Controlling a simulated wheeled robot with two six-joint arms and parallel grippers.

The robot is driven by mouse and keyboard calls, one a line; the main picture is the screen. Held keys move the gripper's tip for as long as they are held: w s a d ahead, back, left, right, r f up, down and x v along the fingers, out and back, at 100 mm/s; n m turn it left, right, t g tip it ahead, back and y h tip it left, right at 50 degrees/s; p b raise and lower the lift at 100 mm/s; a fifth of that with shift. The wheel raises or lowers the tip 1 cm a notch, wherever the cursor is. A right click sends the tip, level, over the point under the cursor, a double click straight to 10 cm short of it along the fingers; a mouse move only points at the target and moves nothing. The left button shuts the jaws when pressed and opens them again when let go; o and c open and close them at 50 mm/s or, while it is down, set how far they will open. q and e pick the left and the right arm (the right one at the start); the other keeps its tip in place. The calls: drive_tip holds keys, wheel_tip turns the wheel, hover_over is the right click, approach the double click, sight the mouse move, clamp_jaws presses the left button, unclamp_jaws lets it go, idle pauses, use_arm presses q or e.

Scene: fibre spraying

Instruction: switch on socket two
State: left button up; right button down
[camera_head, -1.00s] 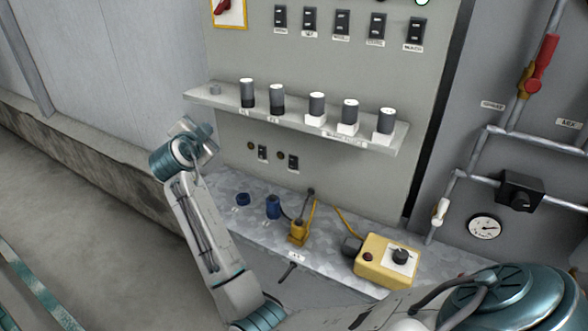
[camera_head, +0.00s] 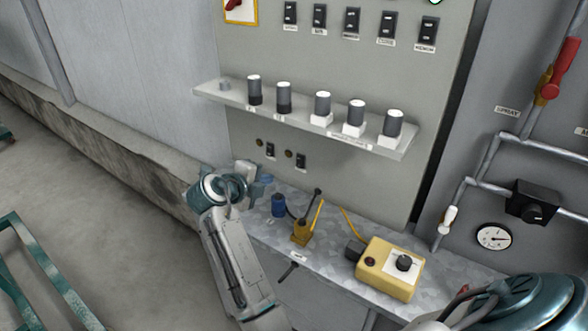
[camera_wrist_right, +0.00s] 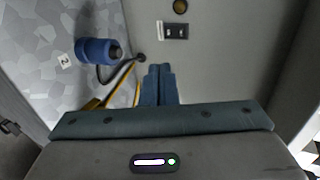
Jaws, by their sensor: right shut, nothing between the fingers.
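Two small black switches, the left one (camera_head: 270,150) and the right one (camera_head: 301,160), sit low on the grey panel. Each has a round brass-coloured lamp to its left; the right one's lamp (camera_head: 289,154) looks unlit. One switch (camera_wrist_right: 172,30) and a lamp (camera_wrist_right: 180,6) show in the right wrist view. A blue socket with a cable (camera_head: 278,205) stands on the bench, beside a tag "2" in the right wrist view (camera_wrist_right: 97,50). My right gripper (camera_head: 266,179) is left of the switches. Its blue fingers (camera_wrist_right: 158,70) are shut and empty, apart from the switch. My left gripper is out of view.
A shelf (camera_head: 205,92) with several cylinders juts out above the switches. Pipes and a gauge (camera_head: 494,236) are on the right.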

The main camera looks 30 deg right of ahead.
sight(298, 165)
drive_tip(key=p+x, duration=0.2)
drive_tip(key=x, duration=0.2)
drive_tip(key=r+p+x, duration=0.1)
drive_tip(key=p+x, duration=0.1)
drive_tip(key=x, duration=0.2)
drive_tip(key=p+x, duration=0.3)
drive_tip(key=x, duration=0.2)
drive_tip(key=shift+w+d+r, duration=0.15)
drive_tip(key=shift+d+r, duration=0.05)
drive_tip(key=shift+w+d+f+p, duration=0.15)
drive_tip(key=shift+d+f+p, duration=0.15)
drive_tip(key=shift+d, duration=0.1)
drive_tip(key=b, duration=0.3)
drive_tip(key=shift+w+t+h, duration=0.25)
drive_tip(key=shift+t+h, duration=0.05)
drive_tip(key=shift+h, duration=0.1)
drive_tip(key=shift+d, duration=0.1)
drive_tip(key=shift+r, duration=0.1)
